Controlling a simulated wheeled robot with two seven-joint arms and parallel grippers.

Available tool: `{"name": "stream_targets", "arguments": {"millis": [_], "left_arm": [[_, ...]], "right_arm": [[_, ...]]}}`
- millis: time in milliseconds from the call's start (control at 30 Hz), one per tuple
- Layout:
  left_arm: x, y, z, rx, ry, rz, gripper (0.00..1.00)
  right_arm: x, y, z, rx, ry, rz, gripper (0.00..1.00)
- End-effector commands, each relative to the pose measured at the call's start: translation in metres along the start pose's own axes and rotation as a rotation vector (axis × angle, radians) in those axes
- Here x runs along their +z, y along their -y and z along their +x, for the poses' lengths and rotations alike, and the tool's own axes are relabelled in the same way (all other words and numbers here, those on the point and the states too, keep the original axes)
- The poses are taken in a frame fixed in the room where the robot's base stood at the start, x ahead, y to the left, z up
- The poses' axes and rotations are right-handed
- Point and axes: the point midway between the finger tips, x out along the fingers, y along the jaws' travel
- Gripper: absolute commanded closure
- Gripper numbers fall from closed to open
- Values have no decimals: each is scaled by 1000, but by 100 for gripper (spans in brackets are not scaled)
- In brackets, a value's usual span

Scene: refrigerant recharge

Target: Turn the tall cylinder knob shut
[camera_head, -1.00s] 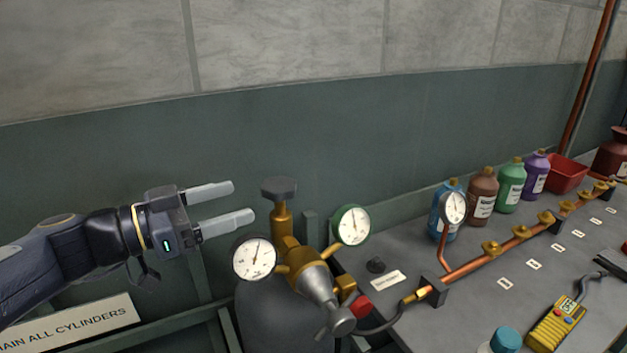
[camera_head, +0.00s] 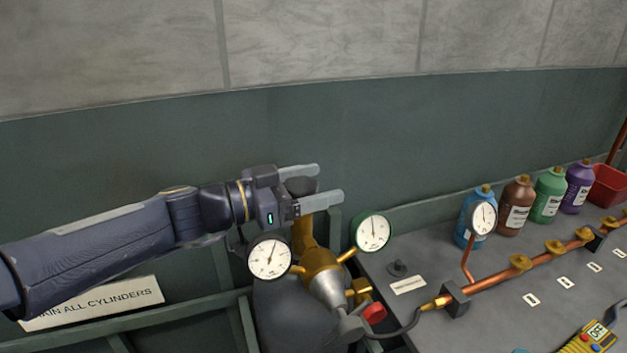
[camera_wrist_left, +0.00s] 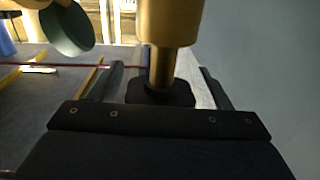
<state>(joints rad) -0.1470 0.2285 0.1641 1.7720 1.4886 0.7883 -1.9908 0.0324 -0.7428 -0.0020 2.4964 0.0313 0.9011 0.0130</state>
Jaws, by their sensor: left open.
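The tall grey cylinder (camera_head: 285,315) stands left of the bench with a brass valve (camera_head: 322,285) on top. Its dark knob (camera_head: 300,186) sits at the top of the brass stem. My left gripper (camera_head: 328,183) is open, with one finger on each side of the knob, and partly hides it. In the left wrist view the dark knob (camera_wrist_left: 160,93) lies between the open fingers, with gaps on both sides; the brass stem (camera_wrist_left: 163,66) rises in front. My right gripper is not in view.
Two gauges flank the valve, a white one (camera_head: 269,258) and a green-rimmed one (camera_head: 371,232), close to my gripper. The bench (camera_head: 440,275) holds a copper pipe (camera_head: 500,279), several bottles and a yellow meter (camera_head: 588,340). A wall rises behind.

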Motion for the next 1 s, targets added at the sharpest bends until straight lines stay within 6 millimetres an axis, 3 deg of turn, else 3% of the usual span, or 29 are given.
{"name": "stream_targets", "arguments": {"millis": [200, 533, 767, 1000], "left_arm": [[0, 0, 0, 0, 0, 0, 31], [0, 0, 0, 1, 0, 0, 73], [3, 0, 0, 22, -1, 0, 73], [6, -2, 0, 137, -3, 2, 73]], "right_arm": [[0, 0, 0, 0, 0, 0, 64], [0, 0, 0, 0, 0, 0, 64], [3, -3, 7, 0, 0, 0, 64], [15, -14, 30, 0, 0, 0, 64]]}}
